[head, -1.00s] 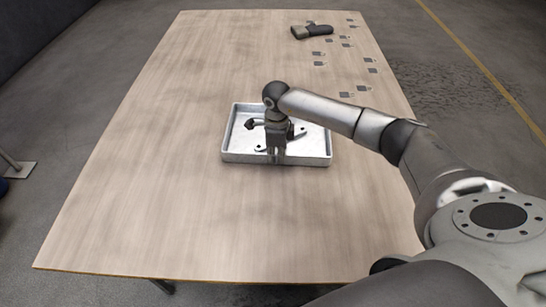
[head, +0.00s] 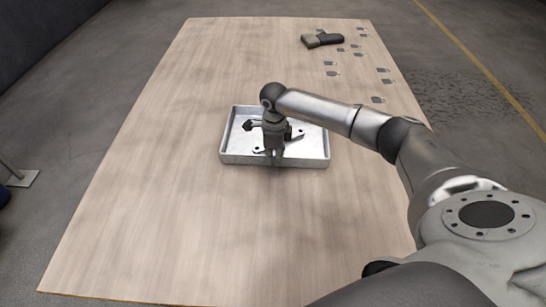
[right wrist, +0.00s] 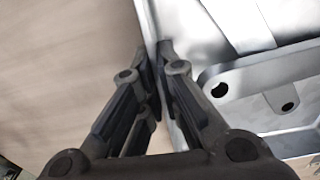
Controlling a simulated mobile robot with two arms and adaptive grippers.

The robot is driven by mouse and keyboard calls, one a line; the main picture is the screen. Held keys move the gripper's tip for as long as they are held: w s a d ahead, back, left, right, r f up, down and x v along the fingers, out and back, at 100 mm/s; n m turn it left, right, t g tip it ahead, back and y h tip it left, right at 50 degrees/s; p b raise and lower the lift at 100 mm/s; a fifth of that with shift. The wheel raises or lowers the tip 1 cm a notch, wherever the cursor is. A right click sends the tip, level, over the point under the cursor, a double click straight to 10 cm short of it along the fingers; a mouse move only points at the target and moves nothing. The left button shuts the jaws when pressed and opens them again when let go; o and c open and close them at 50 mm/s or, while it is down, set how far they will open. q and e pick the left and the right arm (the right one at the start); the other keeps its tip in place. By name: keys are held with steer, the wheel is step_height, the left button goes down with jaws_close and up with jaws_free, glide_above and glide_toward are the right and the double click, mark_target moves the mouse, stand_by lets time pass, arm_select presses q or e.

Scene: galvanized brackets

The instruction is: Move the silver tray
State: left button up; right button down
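The silver tray (head: 226,140) is a shallow rectangular metal tray near the middle of the wooden table. My right gripper (head: 273,160) reaches down at the tray's near wall. In the right wrist view its fingers (right wrist: 158,55) are closed together on the tray's wall (right wrist: 171,100), one on each side. The gripper hides part of the tray's near wall and its inside. A metal bracket with dark holes (right wrist: 258,90) lies in the tray. I cannot tell whether the tray touches the table or hangs slightly above it. My left gripper is out of view.
The wooden table (head: 150,200) is bare to the left, in front of and behind the tray. Several small grey brackets (head: 388,81) lie scattered at the far right. A dark, boot-shaped object with a beige end (head: 325,39) lies near the far edge.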

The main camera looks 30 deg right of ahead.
steer(key=c, duration=1.6)
jaws_free()
steer(key=shift+o, duration=0.2)
steer(key=shift+r, duration=0.15)
step_height(320, 180, up, 12)
